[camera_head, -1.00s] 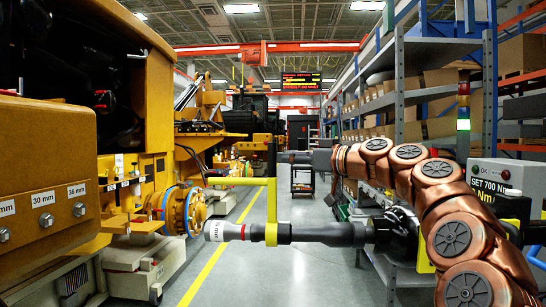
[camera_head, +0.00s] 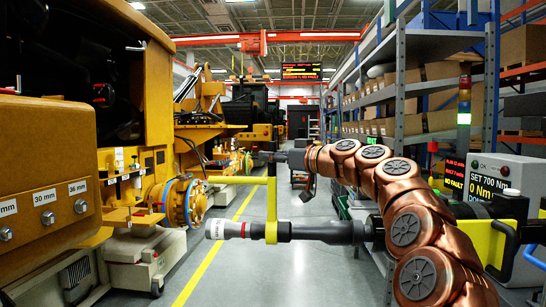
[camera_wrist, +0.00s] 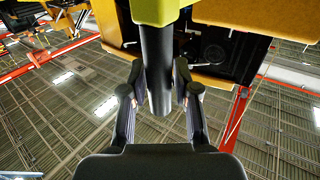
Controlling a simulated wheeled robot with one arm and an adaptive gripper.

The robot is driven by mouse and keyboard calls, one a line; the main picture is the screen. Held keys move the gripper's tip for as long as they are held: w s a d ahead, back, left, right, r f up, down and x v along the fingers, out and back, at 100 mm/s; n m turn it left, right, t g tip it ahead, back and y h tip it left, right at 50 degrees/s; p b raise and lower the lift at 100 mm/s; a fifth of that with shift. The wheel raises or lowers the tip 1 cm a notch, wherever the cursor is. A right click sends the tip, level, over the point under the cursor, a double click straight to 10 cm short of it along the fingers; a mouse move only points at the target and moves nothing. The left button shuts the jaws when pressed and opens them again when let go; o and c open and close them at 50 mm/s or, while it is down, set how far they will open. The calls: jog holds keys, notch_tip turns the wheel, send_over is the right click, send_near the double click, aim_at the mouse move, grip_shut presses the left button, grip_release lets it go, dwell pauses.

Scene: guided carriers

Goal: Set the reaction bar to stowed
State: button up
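The yellow reaction bar (camera_head: 271,205) stands upright from a collar on the dark horizontal torque tool (camera_head: 320,231), with a yellow arm reaching left. The tool's pale end (camera_head: 226,229) points left toward the machine. A dark handle (camera_wrist: 158,75) rises from the bar's top. My gripper (camera_head: 275,157) is at that handle, coming from the right. In the wrist view, my gripper's fingers (camera_wrist: 159,72) stand on both sides of the handle, with what look like narrow gaps. They look open around it; contact is not clear.
A yellow machine (camera_head: 48,150) with labelled sockets and a round blue-rimmed hub (camera_head: 185,203) is on the left. A grey control box (camera_head: 497,177) reading "SET 700" and shelving (camera_head: 400,90) are on the right. The aisle floor (camera_head: 300,270) is clear.

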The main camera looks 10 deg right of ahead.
grip_shut()
jog(key=shift+d, duration=0.1)
dwell(0.3)
